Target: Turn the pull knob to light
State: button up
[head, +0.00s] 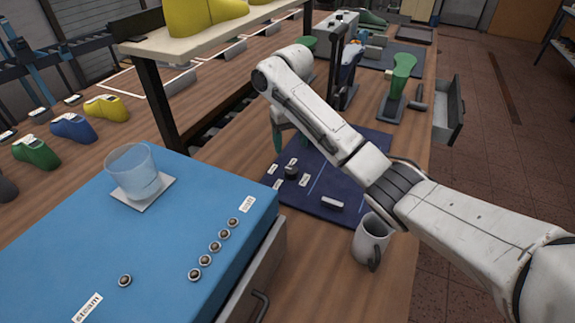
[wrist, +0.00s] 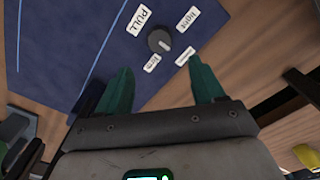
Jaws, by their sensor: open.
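The pull knob (wrist: 159,41) is a small dark round knob on a dark blue mat (head: 330,180). A pale mark on it points to the lower right in the wrist view, toward a label too small to read surely. The "PULL" label (wrist: 138,20) lies upper left of it, the "light" label (wrist: 187,18) upper right, and another label (wrist: 151,64) below. The knob also shows in the head view (head: 291,172). My gripper (wrist: 160,72) is open, its teal fingers apart and empty, with the knob ahead of the gap. In the head view my arm partly hides the gripper.
A grey mug (head: 370,240) stands near the mat's front edge. A small white bar (head: 332,203) lies on the mat. A blue-topped box (head: 70,240) with a glass (head: 133,172) is at left. A green shoe last on a stand (head: 400,75) is beyond the mat.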

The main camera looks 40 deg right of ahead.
aim_at(290, 169)
notch_tip(290, 169, down, 9)
jog(key=b, duration=0.2)
jog(key=shift+b, duration=0.4)
jog(key=shift+c, duration=0.5)
jog(key=c, duration=1)
jog(key=shift+o, duration=0.2)
jog(key=shift+r+n+p, duration=0.1)
jog(key=shift+n+p, duration=0.3)
jog(key=shift+p, duration=0.05)
jog(key=shift+a+n+p, duration=0.1)
jog(key=shift+n+p, duration=0.8)
jog(key=shift+n, duration=0.1)
jog(key=n+p, duration=0.1)
jog(key=n, duration=0.1)
jog(key=shift+n+p, duration=0.3)
jog(key=shift+p, duration=0.1)
jog(key=n+p, duration=0.3)
jog(key=n, duration=0.3)
jog(key=shift+a, duration=0.15)
jog(key=shift+n, duration=0.4)
